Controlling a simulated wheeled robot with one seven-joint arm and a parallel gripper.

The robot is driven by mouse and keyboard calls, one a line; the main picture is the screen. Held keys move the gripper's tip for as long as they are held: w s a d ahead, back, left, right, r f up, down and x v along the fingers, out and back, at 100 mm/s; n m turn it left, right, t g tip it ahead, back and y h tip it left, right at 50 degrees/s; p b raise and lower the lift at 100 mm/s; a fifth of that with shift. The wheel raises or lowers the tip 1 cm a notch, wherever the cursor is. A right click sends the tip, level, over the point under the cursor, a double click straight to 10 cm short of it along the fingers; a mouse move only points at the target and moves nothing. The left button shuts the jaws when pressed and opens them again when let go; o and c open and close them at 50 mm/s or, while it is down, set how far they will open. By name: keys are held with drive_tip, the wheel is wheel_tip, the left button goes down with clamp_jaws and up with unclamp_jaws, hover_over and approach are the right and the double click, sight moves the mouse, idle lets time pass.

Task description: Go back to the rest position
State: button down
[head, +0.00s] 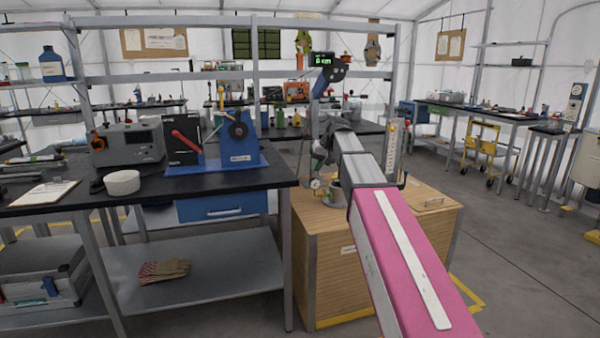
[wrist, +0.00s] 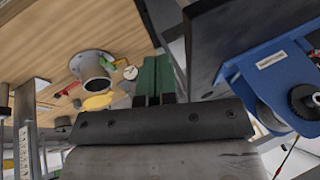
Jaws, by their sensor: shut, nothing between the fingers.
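My gripper shows in the wrist view (wrist: 156,80) as two green fingers side by side, closed together with nothing between them. In the head view my pink and grey arm reaches from the lower right toward the middle. Its far end is over the left part of a wooden cabinet (head: 350,262), near the black bench; the fingers are small and hard to make out there. In the wrist view a grey flanged pipe (wrist: 92,70) stands on the wooden top (wrist: 60,30), left of the fingers and apart from them in the picture.
The black-topped bench (head: 220,183) at left holds a blue cranked device (head: 237,152), a grey instrument (head: 128,145) and a white round tub (head: 122,183). The blue device also shows in the wrist view (wrist: 262,58). Gloves (head: 164,270) lie on the lower shelf. Floor is open at right.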

drive_tip(key=s+d+f+g+h, duration=0.1)
drive_tip(key=s+d+f, duration=0.3)
drive_tip(key=s+f, duration=0.5)
drive_tip(key=s+d+f+m+h, duration=0.1)
drive_tip(key=s+d+f, duration=0.3)
drive_tip(key=s+f, duration=0.6)
drive_tip(key=s+d+f+m+g+h, duration=0.1)
drive_tip(key=s+d+f, duration=0.3)
drive_tip(key=s+f, duration=0.5)
wheel_tip(320, 180, down, 9)
drive_tip(key=shift+s+d+r+g+h, duration=0.1)
drive_tip(key=shift+s+d+g+h, duration=0.2)
drive_tip(key=shift+h, duration=0.5)
